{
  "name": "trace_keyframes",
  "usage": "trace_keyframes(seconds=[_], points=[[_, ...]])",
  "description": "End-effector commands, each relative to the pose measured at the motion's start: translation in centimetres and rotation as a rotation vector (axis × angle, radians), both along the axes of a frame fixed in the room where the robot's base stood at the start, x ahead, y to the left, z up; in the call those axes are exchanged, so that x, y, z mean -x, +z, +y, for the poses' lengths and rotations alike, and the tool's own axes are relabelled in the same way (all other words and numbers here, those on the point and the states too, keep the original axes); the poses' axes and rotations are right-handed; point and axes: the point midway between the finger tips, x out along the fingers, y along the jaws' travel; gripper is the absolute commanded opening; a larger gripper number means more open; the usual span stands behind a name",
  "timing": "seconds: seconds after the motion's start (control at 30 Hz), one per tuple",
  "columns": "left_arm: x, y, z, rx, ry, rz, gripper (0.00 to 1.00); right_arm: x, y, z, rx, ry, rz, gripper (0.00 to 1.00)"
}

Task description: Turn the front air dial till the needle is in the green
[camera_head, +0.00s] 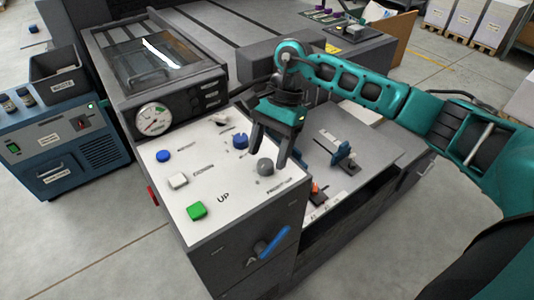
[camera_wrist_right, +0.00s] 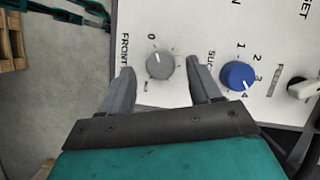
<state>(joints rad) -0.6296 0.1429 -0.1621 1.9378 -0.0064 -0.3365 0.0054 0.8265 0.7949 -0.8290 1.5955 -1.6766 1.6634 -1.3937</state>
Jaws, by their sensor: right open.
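The front air dial is a round grey knob (camera_head: 265,166) on the white sloping panel (camera_head: 226,190). In the right wrist view the same knob (camera_wrist_right: 160,65) has a white mark pointing toward the 0 and a printed word "FRONT" beside it. My right gripper (camera_head: 268,153) points down over the knob, fingers open. In the wrist view my right gripper (camera_wrist_right: 160,68) has one finger on each side of the knob, with gaps. The round gauge (camera_head: 153,118) has a pale face with coloured sectors; its needle's exact reading is too small to tell. My left gripper is out of view.
A blue knob (camera_wrist_right: 238,76) numbered to 4 sits right of the grey one. The panel also carries a green button (camera_head: 196,210), a white button (camera_head: 178,180) and a blue button (camera_head: 163,156). A blue lever (camera_head: 273,243) is on the front face.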

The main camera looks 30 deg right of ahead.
Motion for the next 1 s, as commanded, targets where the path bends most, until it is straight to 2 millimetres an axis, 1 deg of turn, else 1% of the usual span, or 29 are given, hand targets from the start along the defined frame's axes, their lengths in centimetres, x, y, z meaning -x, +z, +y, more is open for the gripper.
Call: trace_keyframes(seconds=[0.1,0.2,0.5,1.0], points=[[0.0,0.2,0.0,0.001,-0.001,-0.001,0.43,0.2,-1.2,0.4,0.000,0.000,0.002,0.63],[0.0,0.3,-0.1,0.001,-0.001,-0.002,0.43,0.3,-1.7,0.6,-0.001,-0.001,0.001,0.63],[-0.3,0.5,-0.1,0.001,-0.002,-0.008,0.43,0.3,-1.8,0.7,0.000,-0.001,0.000,0.63],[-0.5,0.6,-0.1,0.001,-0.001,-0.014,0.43,0.3,-1.8,0.7,0.000,-0.001,0.000,0.15]])
